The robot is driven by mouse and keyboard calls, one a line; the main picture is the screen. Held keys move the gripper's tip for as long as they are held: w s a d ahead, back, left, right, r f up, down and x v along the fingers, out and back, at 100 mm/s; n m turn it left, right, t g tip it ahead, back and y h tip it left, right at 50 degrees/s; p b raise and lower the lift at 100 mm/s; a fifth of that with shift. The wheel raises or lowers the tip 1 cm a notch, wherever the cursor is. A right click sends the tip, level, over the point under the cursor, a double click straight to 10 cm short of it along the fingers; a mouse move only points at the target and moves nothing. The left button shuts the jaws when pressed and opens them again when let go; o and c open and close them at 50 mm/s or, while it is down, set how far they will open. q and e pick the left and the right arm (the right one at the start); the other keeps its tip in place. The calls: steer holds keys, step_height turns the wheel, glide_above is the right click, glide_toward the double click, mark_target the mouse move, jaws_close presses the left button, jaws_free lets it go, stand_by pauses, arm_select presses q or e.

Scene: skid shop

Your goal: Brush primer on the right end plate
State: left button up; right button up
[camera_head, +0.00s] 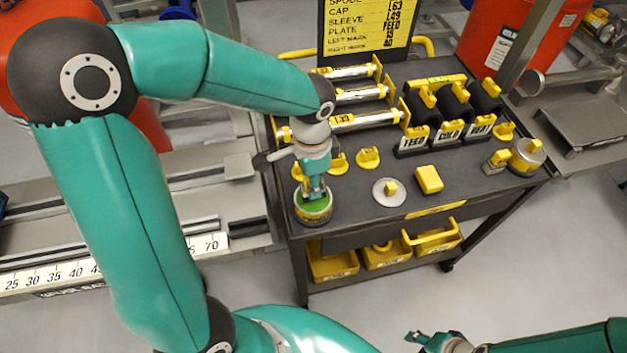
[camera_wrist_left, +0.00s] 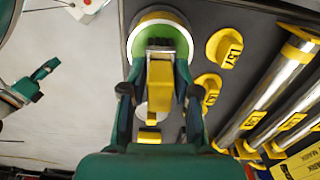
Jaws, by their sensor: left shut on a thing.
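My left gripper (camera_head: 315,190) points down at the near left corner of the cart top, over a round pot (camera_head: 313,215) with a green inside. In the left wrist view, the gripper (camera_wrist_left: 158,95) is shut on a yellow-handled brush (camera_wrist_left: 160,75), and the pot (camera_wrist_left: 178,38) shows just beyond it. I cannot make out the right end plate.
The dark cart top (camera_head: 365,222) holds yellow caps, metal spools (camera_head: 370,121), black labelled sleeves (camera_head: 452,105) and a yellow block (camera_head: 428,179). Yellow bins (camera_head: 333,264) sit below. A rail with a number scale (camera_head: 120,265) lies left. Open floor is in front.

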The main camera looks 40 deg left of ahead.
arm_select(q)
steer(key=shift+f+b, duration=0.45)
steer(key=shift+f, duration=0.1)
stand_by(1.3)
steer(key=shift+r+p, duration=2.85)
steer(key=shift+r, duration=0.75)
